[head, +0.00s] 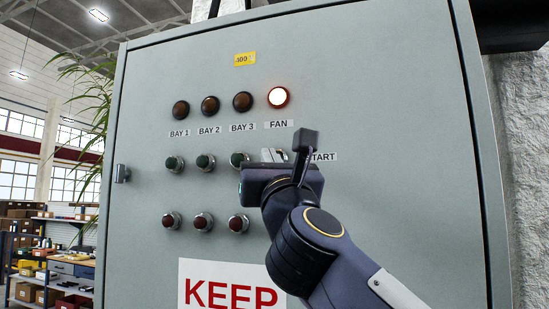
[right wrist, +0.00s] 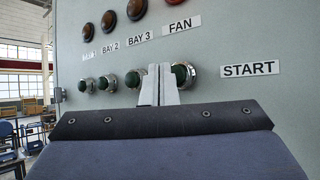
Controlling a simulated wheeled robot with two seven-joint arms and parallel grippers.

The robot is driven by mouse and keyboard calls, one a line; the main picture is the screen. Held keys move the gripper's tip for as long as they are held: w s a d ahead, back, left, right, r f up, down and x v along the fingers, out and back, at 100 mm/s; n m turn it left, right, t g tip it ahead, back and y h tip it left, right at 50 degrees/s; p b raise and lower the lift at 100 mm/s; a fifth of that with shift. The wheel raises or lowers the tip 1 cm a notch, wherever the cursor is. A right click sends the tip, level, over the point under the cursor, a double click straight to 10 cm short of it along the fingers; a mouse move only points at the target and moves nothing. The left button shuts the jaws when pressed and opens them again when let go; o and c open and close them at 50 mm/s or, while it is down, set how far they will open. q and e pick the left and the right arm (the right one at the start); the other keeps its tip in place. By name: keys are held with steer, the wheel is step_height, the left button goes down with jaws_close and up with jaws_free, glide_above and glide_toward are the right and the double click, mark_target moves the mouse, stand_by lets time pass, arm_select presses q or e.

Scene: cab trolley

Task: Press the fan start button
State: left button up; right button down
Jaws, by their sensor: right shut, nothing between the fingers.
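The grey control cabinet (head: 380,120) has a row of green buttons beside the START label (head: 321,156). The fan start button (right wrist: 184,77) is the rightmost green one, under the FAN label (right wrist: 181,24); in the head view my right gripper and wrist hide it. My right gripper (right wrist: 160,72) is shut and empty, its pale fingers pointing at the panel and overlapping the button's left side in the wrist view. I cannot tell whether the tips touch it. The fan lamp (head: 278,97) glows bright. My left gripper is not in view.
Dark lamps for the bays (head: 210,105) sit left of the fan lamp. The bay 3 green button (right wrist: 134,79) is just left of my fingers. Red buttons (head: 203,222) form a lower row, above a KEEP sign (head: 231,286). Shelving stands far left.

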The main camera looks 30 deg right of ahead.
steer(key=shift+s+a, duration=1.65)
steer(key=shift+a, duration=0.3)
steer(key=w+a+f+n+y+b, duration=0.1)
steer(key=a+f+n+y, duration=0.2)
steer(key=f+n+y, duration=0.45)
steer(key=a+f+n+y, duration=0.3)
steer(key=a+n+y, duration=0.1)
steer(key=n, duration=0.7)
step_height(320, 180, down, 19)
steer(key=n+g+y+b, duration=0.1)
steer(key=n+g+y, duration=0.1)
steer(key=n+g, duration=0.6)
steer(key=s+d+f+n+g, duration=0.1)
steer(key=s+f+n+g, duration=0.2)
steer(key=f, duration=0.9)
steer(key=s+d+f+n+g+h+b, duration=0.1)
steer(key=s+f+n+g, duration=0.3)
steer(key=s+f, duration=0.4)
steer(key=s+d+f+n+g+h, duration=0.1)
steer(key=s+d+f+n+g, duration=0.1)
steer(key=f, duration=1.4)
steer(key=s+n+g, duration=0.1)
steer(key=s+n, duration=0.1)
steer(key=s, duration=0.1)
steer(key=shift+s+b, duration=0.15)
steer(key=shift+b, duration=0.2)
